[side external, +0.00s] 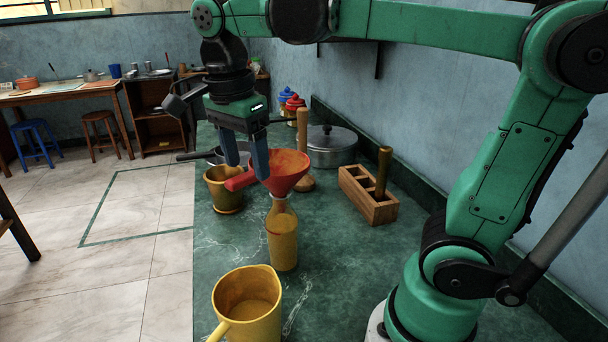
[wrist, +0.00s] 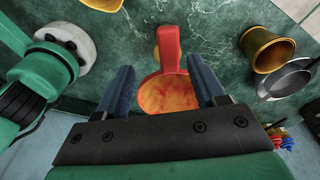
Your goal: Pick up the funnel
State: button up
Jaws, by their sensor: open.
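The red funnel (side external: 287,166) has a wide bowl with an orange-brown inside and a stubby red handle pointing left. It sits upright in the neck of a yellowish bottle (side external: 283,240). My gripper (side external: 247,170) is open, its two blue fingers pointing down near the handle side of the funnel. In the wrist view the funnel (wrist: 168,92) shows between the spread fingers (wrist: 164,82), with its handle pointing up the picture. I cannot tell whether a finger touches it. The spout is hidden in the bottle.
A yellow jug (side external: 250,310) stands in front, and a brass-coloured pot (side external: 222,190) stands left of the funnel. Behind are a dark pan (side external: 205,156), a lidded steel pot (side external: 330,150) and a wooden rack (side external: 367,200). The green counter is clear right of the bottle.

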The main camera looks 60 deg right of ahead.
aim_at(246, 175)
jog(key=shift+w+d+m+y, duration=0.4)
jog(key=shift+m+y, duration=0.1)
jog(key=shift+y, duration=0.1)
jog(key=shift+f, duration=2.8)
grip_shut()
